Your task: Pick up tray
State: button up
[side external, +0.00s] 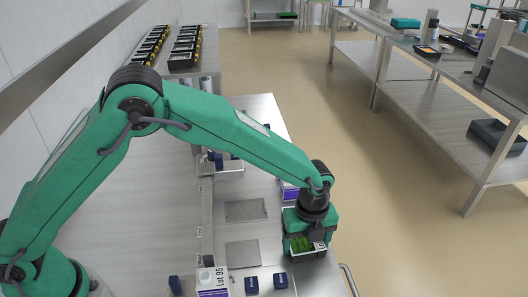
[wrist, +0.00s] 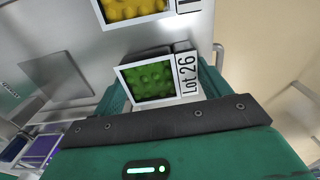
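A white tray with green contents (wrist: 151,80) and a "Lot 26" label shows in the middle of the wrist view. In the side external view its green contents (side external: 300,243) show under my gripper, near the right edge of the steel table. My gripper (side external: 308,240) points down over this tray. In the wrist view a green finger stands close on each side of the tray. I cannot tell whether the fingers touch it or leave a gap.
A tray with yellow contents (wrist: 135,8) lies just beyond in the wrist view. A white and purple "Lot 95" box (side external: 212,282) and small dark blue blocks (side external: 251,285) stand at the table's front. A metal handle (side external: 349,280) juts out at the right.

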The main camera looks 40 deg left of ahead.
aim_at(307, 244)
jog(key=c, duration=0.3)
jog(key=shift+r, duration=0.1)
jog(key=shift+r, duration=0.5)
notch_tip(307, 244, up, 3)
jog(key=shift+r, duration=0.15)
jog(key=s+d+r, duration=0.4)
jog(key=s+r, duration=0.2)
jog(key=s, duration=0.4)
jog(key=shift+s+d+r, duration=0.25)
jog(key=shift+s+d, duration=0.1)
jog(key=shift+d, duration=0.05)
